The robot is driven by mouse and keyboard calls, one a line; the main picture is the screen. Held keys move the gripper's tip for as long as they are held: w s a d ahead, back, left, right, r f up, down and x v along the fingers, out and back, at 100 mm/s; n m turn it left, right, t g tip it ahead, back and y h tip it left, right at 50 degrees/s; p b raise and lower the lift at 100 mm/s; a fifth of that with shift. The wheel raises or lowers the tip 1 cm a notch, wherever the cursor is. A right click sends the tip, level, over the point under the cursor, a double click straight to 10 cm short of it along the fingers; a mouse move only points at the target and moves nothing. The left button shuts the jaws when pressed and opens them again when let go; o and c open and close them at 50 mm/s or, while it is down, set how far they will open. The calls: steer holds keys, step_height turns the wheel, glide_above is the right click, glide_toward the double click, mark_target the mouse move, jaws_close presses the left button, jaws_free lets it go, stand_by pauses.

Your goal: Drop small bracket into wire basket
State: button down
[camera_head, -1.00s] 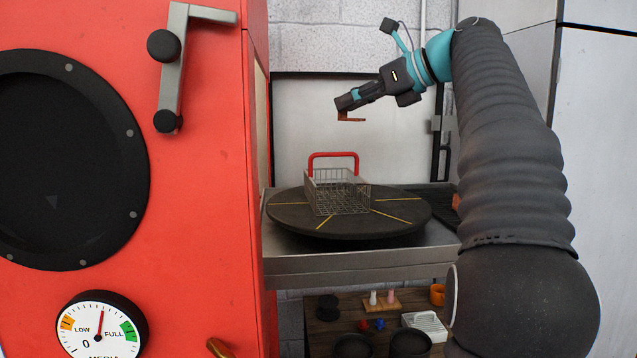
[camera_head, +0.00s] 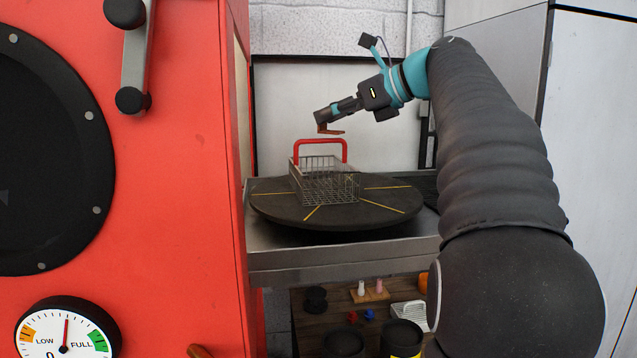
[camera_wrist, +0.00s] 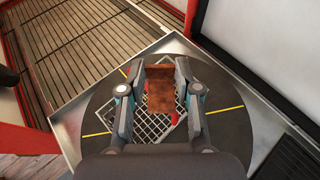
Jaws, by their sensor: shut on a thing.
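The small bracket is a rusty brown, bent piece (camera_head: 331,131). It also shows between my fingers in the wrist view (camera_wrist: 160,97). My gripper (camera_head: 323,118) is shut on it and holds it in the air above the wire basket. The wire basket (camera_head: 325,187) is grey mesh with a red handle (camera_head: 320,143) and stands on the dark turntable. In the head view the bracket is just above the handle's height. In the wrist view the basket's mesh (camera_wrist: 153,127) lies below the bracket, partly hidden by it and my fingers.
The round black turntable (camera_head: 280,207) has yellow lines and sits on a metal shelf (camera_head: 345,257). A red cabinet (camera_head: 180,200) stands close at the left. A lower wooden shelf (camera_head: 320,331) holds small parts and dark cups. A pale panel stands behind.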

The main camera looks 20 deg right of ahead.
steer(key=shift+f, duration=0.2)
steer(key=c, duration=0.7)
jaws_free()
steer(key=v, duration=1.2)
